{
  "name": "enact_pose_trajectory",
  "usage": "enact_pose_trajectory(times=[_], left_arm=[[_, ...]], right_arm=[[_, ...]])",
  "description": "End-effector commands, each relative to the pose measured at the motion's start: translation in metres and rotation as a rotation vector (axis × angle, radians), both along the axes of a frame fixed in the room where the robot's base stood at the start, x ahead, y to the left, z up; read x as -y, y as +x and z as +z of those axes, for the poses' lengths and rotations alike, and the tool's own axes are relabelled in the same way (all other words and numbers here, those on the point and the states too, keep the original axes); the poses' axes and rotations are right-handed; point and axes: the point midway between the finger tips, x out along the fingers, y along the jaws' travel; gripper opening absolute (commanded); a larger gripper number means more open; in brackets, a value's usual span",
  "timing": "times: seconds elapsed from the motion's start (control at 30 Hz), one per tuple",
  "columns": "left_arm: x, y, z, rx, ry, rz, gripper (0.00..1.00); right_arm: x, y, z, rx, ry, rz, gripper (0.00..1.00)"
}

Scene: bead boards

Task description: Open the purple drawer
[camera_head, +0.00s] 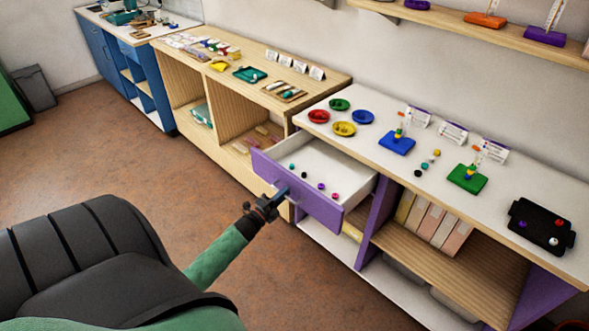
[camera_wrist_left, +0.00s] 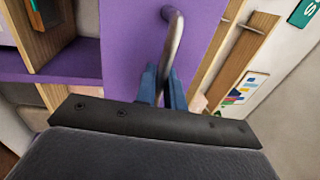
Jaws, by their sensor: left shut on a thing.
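The purple drawer (camera_head: 323,213) is pulled out from under the white counter, and its inside shows in the head view. Several small beads lie on its pale floor. My left gripper (camera_head: 279,195) is at the drawer's front face, shut on the handle. In the left wrist view, the metal bar handle (camera_wrist_left: 174,50) runs from the purple front (camera_wrist_left: 130,40) down between my blue fingertips (camera_wrist_left: 162,85). The part of the handle between the fingers is partly hidden. My right gripper is not in view.
The white counter (camera_head: 380,158) above the drawer bears colored bowls (camera_head: 344,129), a blue bead board (camera_head: 397,144), a green bead board (camera_head: 467,180) and a black tray (camera_head: 541,226). Open shelves (camera_head: 440,262) lie below right. Floor in front of the wooden cabinets (camera_head: 110,190) is clear.

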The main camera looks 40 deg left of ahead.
Motion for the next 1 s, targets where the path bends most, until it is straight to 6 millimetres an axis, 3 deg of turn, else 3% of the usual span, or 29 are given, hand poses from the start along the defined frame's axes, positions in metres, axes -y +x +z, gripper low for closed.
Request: enact_pose_trajectory(times=[0.23, 0.7, 0.73, 0.8, 1.0], left_arm=[[-0.002, -0.025, -0.001, -0.001, 0.000, 0.000, 0.00], [-0.002, -0.029, -0.001, 0.000, 0.000, 0.000, 0.00], [-0.002, -0.029, -0.001, 0.000, 0.000, 0.000, 0.13], [-0.002, -0.029, -0.001, 0.000, 0.000, 0.000, 0.26], [-0.002, -0.029, 0.000, 0.000, 0.000, 0.000, 0.26]], right_arm=[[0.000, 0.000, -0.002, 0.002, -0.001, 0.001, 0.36], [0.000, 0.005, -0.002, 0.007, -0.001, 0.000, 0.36], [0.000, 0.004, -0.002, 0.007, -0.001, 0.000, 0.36], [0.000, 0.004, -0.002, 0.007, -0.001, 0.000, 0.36], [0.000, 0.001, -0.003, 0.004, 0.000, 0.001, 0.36]])
